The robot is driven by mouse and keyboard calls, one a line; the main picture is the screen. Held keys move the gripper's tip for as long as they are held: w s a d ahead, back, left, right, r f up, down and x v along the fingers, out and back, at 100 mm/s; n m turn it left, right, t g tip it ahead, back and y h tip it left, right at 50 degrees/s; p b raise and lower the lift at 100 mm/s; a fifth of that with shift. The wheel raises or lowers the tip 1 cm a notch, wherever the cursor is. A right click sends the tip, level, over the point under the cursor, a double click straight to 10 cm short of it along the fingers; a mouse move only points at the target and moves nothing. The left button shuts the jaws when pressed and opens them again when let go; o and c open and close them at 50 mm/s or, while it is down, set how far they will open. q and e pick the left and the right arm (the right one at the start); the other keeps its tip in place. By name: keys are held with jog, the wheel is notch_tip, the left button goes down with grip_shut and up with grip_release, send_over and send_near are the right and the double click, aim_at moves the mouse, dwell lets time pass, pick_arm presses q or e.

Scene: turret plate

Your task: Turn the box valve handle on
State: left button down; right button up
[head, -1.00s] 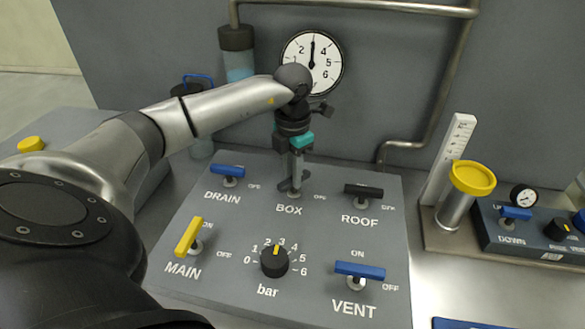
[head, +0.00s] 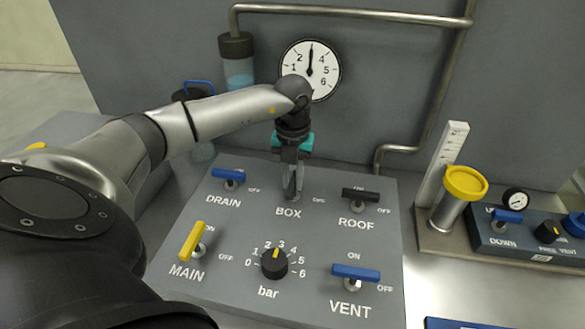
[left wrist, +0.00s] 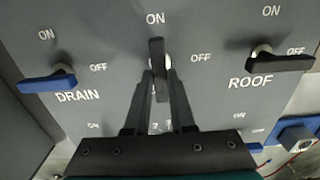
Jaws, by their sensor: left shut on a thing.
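The box valve handle (left wrist: 157,52) is a dark bar on the grey panel (head: 330,225), above the word BOX in the head view. In the left wrist view it runs up and down the picture, in line with ON, with OFF to its right. My left gripper (left wrist: 160,88) is shut on this handle, one finger on each side. In the head view the left gripper (head: 292,190) reaches down onto it from above and hides most of it. My right gripper is in neither view.
The blue DRAIN handle (head: 228,175) and black ROOF handle (head: 360,194) flank it. The yellow MAIN handle (head: 193,241), bar knob (head: 274,264) and blue VENT handle (head: 356,272) sit nearer. A gauge (head: 310,70) and pipes (head: 350,14) are behind.

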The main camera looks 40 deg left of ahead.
aim_at(293, 184)
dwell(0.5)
pick_arm(q)
jog(key=c, duration=0.8)
grip_release()
jog(key=shift+o, duration=0.2)
notch_tip(293, 184, up, 15)
jog(key=shift+r+p, duration=0.15)
jog(key=shift+p, duration=0.15)
